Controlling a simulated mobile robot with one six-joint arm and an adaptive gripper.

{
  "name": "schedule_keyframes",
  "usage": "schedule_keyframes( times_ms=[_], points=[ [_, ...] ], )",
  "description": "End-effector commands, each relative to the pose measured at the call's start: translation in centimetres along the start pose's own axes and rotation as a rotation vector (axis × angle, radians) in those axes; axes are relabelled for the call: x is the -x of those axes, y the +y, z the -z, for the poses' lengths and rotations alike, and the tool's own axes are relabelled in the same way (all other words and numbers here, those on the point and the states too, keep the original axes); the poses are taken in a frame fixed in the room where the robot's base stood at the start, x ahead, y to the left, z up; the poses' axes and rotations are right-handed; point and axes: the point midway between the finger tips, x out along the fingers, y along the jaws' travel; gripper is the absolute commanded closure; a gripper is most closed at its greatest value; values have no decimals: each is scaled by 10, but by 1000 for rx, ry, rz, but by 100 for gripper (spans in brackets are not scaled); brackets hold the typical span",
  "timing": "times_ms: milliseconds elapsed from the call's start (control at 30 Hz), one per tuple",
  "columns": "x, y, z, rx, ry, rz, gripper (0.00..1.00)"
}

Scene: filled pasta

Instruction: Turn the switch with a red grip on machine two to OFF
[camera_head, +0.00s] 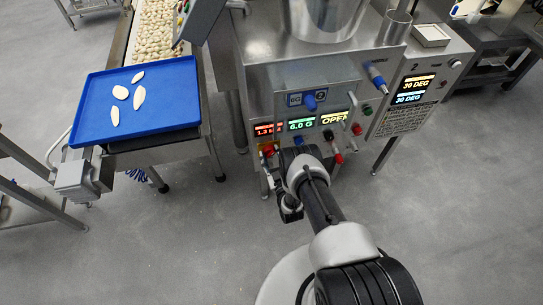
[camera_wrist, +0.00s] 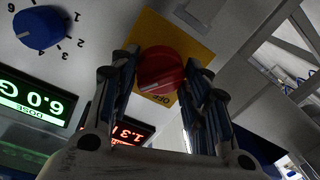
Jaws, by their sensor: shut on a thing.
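The switch with a red grip (camera_wrist: 162,72) sits on a yellow plate (camera_wrist: 150,28) in the wrist view. Dark lettering shows on the plate just below the grip, partly covered. My gripper (camera_wrist: 158,76) has one finger on each side of the red grip and is shut on it. In the head view the red grip and yellow plate (camera_head: 267,148) show only in part at the lower left of the steel machine's front (camera_head: 260,95). I cannot read which mark the grip points to.
A blue dial (camera_wrist: 38,27) and a green display (camera_wrist: 33,103) are beside the switch. A red display (camera_wrist: 128,133) lies behind my fingers. A blue tray (camera_head: 170,95) with pasta stands left. Open floor lies in front.

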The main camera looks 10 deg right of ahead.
Motion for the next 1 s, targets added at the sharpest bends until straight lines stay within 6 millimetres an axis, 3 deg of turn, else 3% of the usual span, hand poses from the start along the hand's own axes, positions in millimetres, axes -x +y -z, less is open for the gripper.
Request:
schedule_keyframes(
  times_ms=[1000],
  points=[
    [-1,0,2,946,-59,10,81]
  ],
)
